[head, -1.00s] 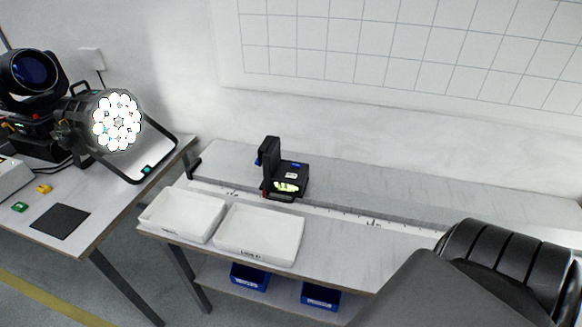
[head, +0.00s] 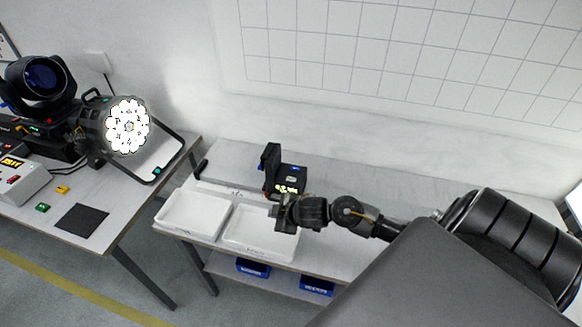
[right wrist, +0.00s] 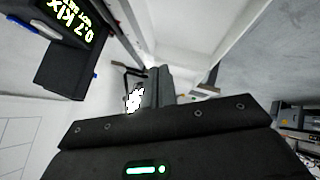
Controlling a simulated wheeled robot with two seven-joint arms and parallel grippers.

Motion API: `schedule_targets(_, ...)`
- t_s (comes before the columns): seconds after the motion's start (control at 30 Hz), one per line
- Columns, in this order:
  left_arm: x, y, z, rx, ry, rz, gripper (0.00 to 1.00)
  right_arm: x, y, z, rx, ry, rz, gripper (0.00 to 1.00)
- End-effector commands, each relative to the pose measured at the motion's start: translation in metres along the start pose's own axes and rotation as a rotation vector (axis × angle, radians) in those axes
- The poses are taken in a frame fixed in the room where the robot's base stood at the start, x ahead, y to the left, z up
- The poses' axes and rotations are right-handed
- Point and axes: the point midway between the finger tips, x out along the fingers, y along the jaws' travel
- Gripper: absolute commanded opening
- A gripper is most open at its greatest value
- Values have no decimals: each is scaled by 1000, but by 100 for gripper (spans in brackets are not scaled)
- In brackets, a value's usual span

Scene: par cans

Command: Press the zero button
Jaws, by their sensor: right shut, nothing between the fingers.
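A black meter-like device (head: 291,176) with an upright block at its left stands on the middle bench in the head view. It also shows at the upper left of the right wrist view (right wrist: 60,75), with a lit display (right wrist: 74,18) reading about "0.7 klx". Small blue parts show on its edges. I cannot tell which part is the zero button. My right gripper (head: 279,212) is shut and empty, just in front of the device and above the right white tray. A gap to the device shows in the wrist view. My left gripper is not in view.
Two white trays, left (head: 195,212) and right (head: 258,247), sit at the bench front. Blue bins (head: 316,287) are on the shelf below. A lit par can (head: 128,126) stands on the left table. The bench right of the device is clear.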

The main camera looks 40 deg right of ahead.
Motion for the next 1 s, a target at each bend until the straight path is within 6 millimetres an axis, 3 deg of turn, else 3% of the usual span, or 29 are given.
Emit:
schedule_targets(0.03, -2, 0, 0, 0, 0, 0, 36, 5, 41, -4, -69, 22, 10, 0)
schedule_targets(0.2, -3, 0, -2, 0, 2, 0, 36, -1, 133, -1, -182, 53, -24, 0)
schedule_targets(0.3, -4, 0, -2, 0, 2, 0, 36, -12, 169, 4, -200, 50, -41, 0)
schedule_targets(0.4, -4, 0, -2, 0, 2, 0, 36, -20, 190, 8, -204, 46, -53, 0)
schedule_targets(0.6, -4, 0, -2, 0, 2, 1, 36, -27, 204, 10, -203, 43, -63, 0)
schedule_targets(1.0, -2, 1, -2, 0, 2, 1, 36, -25, 203, 12, -203, 43, -62, 0)
